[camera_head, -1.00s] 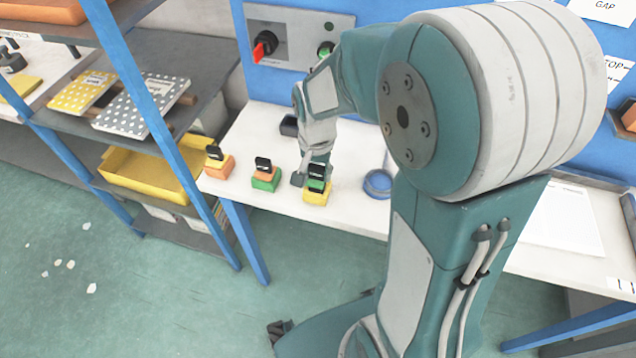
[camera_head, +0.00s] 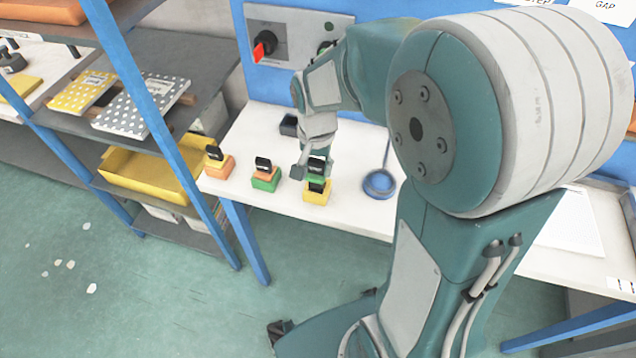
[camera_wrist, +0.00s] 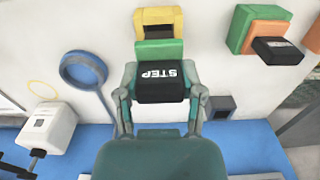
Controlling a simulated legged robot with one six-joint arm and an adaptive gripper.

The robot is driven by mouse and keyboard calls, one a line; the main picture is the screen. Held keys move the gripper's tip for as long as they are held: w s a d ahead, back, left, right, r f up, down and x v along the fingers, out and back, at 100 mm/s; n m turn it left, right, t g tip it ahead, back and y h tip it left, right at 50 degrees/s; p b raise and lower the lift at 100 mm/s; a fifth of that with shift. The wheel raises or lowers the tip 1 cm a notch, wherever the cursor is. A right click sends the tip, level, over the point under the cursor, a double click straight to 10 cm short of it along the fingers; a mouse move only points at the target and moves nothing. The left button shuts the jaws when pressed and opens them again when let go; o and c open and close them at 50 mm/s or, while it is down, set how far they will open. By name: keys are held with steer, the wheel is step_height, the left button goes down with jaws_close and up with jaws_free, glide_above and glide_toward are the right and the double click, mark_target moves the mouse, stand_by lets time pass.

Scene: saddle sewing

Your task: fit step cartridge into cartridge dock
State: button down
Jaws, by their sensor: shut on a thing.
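The step cartridge (camera_wrist: 160,82) is a black block with white STEP lettering and a green part (camera_wrist: 160,50) behind it. In the wrist view my gripper (camera_wrist: 160,90) is shut on it, a finger on each side. In the head view the green part (camera_head: 317,163) shows just above a yellow block (camera_head: 318,198) with a dark top, and appears apart from it. The yellow block also shows in the wrist view (camera_wrist: 158,17), with a dark opening. I cannot tell which thing is the cartridge dock; a small dark box (camera_head: 289,125) stands at the table's back.
A green block (camera_head: 265,181) and an orange block (camera_head: 219,168), each with a black-topped piece, stand left on the white table. A blue ring with a handle (camera_head: 379,184) lies right. Shelves stand left.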

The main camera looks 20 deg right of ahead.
mark_target(317, 160)
steer(key=shift+r, duration=2.05)
